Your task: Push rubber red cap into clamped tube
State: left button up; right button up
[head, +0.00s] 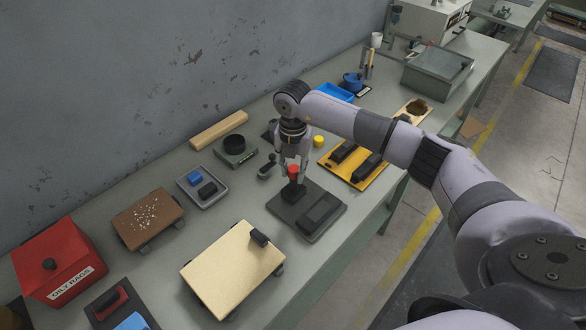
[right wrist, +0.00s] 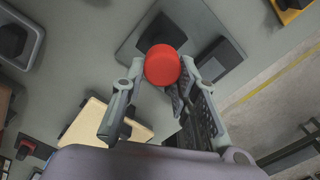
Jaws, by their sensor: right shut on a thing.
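The red rubber cap (head: 293,171) is held between the fingertips of my right gripper (head: 293,164). In the right wrist view the cap (right wrist: 162,65) fills the gap between the two fingers. Below it in the head view is a black clamp block (head: 293,191) on a dark base plate (head: 281,207). The cap appears just above this block. The tube cannot be made out; the cap and gripper may hide it, and I cannot tell whether they touch. My left gripper is not in view.
A flat dark block (head: 319,208) lies on the same plate. A cream board (head: 225,268) is at the front left, and a yellow tray (head: 372,178) with black parts to the right.

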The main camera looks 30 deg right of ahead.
aim_at(293, 171)
dwell(0.3)
jog(key=o, duration=1.2)
jog(key=shift+r, duration=0.1)
notch_tip(293, 171, up, 12)
jog(key=shift+f, duration=0.1)
